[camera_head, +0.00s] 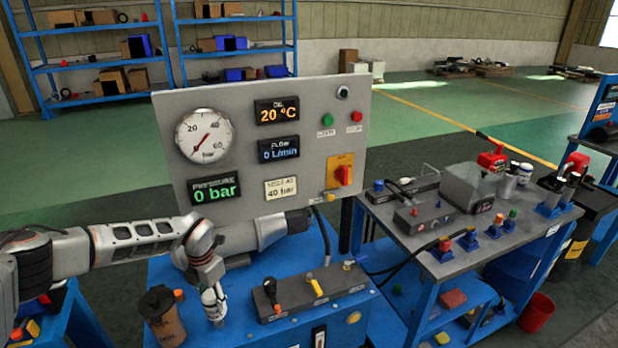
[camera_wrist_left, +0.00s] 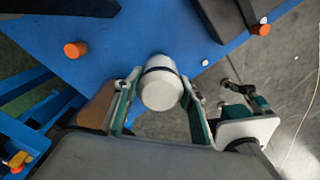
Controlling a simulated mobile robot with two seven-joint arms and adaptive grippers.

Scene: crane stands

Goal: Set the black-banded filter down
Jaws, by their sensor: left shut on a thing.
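The black-banded filter (camera_wrist_left: 161,88) is a white cylinder with a dark band near its far end. My left gripper (camera_wrist_left: 160,100) is shut on it, with one finger on each side. In the head view my left gripper (camera_head: 209,283) points down at the front of the blue stand (camera_head: 240,285), and the filter (camera_head: 213,307) hangs upright beneath it. The filter is just right of a brown canister with a dark top (camera_head: 165,318). I cannot tell whether the filter touches the blue surface. My right gripper is in neither view.
A dark manifold block (camera_head: 310,290) with small valves lies right of the filter. The grey gauge panel (camera_head: 250,140) stands behind it. An orange cap (camera_wrist_left: 75,49) sits on the blue top. A grey bench (camera_head: 445,255) with several fittings stands at right.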

